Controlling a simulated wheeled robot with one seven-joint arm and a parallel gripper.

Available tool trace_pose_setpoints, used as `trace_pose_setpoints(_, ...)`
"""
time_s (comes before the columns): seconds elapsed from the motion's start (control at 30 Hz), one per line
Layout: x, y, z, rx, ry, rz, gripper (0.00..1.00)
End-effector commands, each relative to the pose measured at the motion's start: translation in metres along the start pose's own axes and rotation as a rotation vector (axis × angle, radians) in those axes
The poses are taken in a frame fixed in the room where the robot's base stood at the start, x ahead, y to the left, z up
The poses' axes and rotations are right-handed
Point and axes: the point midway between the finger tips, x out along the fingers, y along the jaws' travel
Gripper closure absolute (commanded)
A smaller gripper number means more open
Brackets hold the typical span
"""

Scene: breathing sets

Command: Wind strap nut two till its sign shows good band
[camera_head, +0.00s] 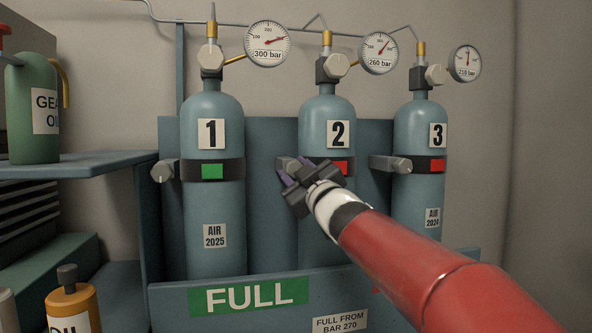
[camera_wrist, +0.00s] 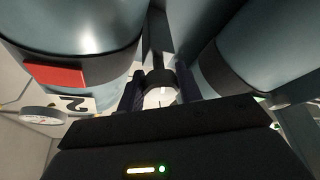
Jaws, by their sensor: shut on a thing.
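Cylinder 2 (camera_head: 326,113) stands upright in the middle of the rack, with a dark strap around it. Its strap sign (camera_head: 341,167) is red; the same red sign (camera_wrist: 55,75) shows in the wrist view. Strap nut two (camera_head: 283,163) sticks out at the left of the strap, partly hidden by my gripper (camera_head: 287,176). My gripper is shut on this nut; in the wrist view the nut's pale round end (camera_wrist: 158,97) lies between the two fingers. My red arm comes in from the lower right.
Cylinder 1 (camera_head: 212,260) at left has a green sign (camera_head: 212,171) and its own nut (camera_head: 162,172). Cylinder 3 (camera_head: 413,119) at right has a red sign (camera_head: 437,165) and nut (camera_head: 402,164). The rack's front board (camera_head: 170,302) carries a FULL label. A shelf (camera_head: 90,165) holds a green oil can (camera_head: 25,110).

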Motion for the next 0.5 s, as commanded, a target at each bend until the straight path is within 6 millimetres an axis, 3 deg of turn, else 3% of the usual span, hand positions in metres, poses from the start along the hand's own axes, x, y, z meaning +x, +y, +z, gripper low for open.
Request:
trace_pose_setpoints(0.17, -0.0001, -0.0005, -0.0001, 0.000, 0.001, -0.001, 0.88)
trace_pose_setpoints(0.2, -0.0001, -0.0006, -0.0002, 0.000, 0.001, -0.001, 0.64)
trace_pose_setpoints(0.27, 0.0000, -0.0006, -0.0002, 0.001, 0.001, -0.001, 0.56)
trace_pose_setpoints(0.5, -0.0001, -0.0003, -0.0002, 0.001, 0.001, 0.000, 0.56)
